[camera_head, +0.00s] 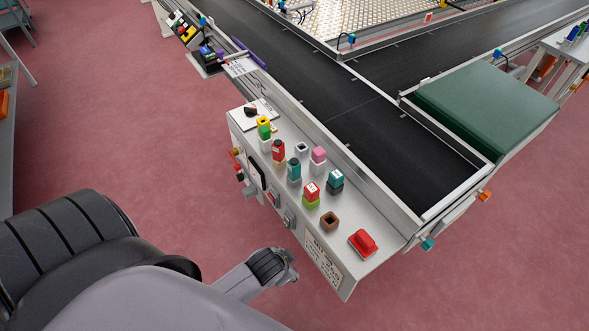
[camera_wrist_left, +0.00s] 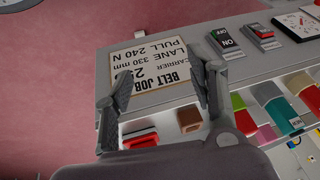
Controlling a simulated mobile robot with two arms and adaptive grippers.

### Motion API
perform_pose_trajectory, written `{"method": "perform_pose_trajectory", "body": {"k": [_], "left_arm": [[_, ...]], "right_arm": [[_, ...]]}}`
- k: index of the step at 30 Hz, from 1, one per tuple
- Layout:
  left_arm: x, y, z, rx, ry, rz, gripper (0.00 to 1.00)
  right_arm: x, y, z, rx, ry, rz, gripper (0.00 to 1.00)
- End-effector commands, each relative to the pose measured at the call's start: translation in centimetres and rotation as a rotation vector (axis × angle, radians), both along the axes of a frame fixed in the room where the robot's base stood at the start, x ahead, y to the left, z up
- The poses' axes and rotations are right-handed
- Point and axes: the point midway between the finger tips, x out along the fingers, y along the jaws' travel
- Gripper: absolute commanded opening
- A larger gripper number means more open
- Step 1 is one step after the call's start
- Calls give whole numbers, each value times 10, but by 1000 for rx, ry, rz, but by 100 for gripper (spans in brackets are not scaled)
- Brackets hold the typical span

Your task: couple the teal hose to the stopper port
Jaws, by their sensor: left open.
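I cannot pick out a teal hose or a stopper port for certain in either view. A small teal fitting (camera_head: 428,243) sticks out from the lower front corner of the conveyor frame in the head view. My left gripper (camera_head: 291,266) is in front of the bench's front edge, near the printed card. In the left wrist view the left gripper (camera_wrist_left: 163,80) is open, with nothing between its fingers. Behind the fingers is the job card (camera_wrist_left: 150,72) on the bench's front face. My right gripper is not in view.
The bench (camera_head: 375,268) carries a red item (camera_head: 363,243), a brown square block (camera_head: 329,221) and several coloured blocks and bottles. A black conveyor belt (camera_head: 340,105) runs behind it, with a green slab (camera_head: 485,105) at right. The red floor in front is clear.

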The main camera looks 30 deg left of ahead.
Motion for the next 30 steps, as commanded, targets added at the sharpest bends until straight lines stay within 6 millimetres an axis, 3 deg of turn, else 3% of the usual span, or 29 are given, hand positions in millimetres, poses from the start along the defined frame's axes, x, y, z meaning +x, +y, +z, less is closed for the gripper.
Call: {"method": "perform_pose_trajectory", "body": {"k": [5, 11, 15, 21, 23, 26, 29, 30], "left_arm": [[33, 4, 67, 60, -122, -47, 52], [119, 10, 158, 295, -465, -265, 52], [173, -2, 214, 496, -722, -492, 52], [222, -40, 276, 860, -1056, -980, 52], [228, -50, 282, 999, -1131, -1200, 52], [227, -47, 267, 1230, -1151, -1633, 52], [222, -4, 233, 1400, -1010, -2065, 52], [219, 23, 219, 1440, -916, -2219, 52]], "right_arm": [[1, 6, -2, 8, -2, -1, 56], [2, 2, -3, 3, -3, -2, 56], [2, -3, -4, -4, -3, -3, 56], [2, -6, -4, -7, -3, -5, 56], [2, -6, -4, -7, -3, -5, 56], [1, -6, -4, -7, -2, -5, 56], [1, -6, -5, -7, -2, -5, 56], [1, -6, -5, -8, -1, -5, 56]]}}
